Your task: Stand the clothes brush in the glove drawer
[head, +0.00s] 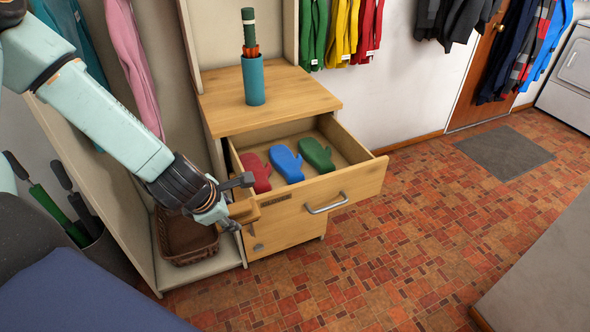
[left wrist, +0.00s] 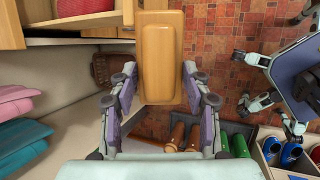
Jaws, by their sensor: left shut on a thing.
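My left gripper (head: 236,204) is shut on the clothes brush (head: 244,209), a light wooden block. In the head view they are at the left front corner of the open glove drawer (head: 350,184), and the gripper hides part of the brush. In the left wrist view the brush (left wrist: 160,50) points away between the two fingers of the left gripper (left wrist: 160,85); its bristles do not show. The drawer holds a red mitten (head: 256,172), a blue mitten (head: 286,163) and a green mitten (head: 317,155), lying in a row. My right gripper is not in view.
A blue cup (head: 253,82) with a green-handled thing stands on the cabinet top (head: 293,97). A wicker basket (head: 186,237) sits in the cubby left of the drawers. Clothes hang along the wall.

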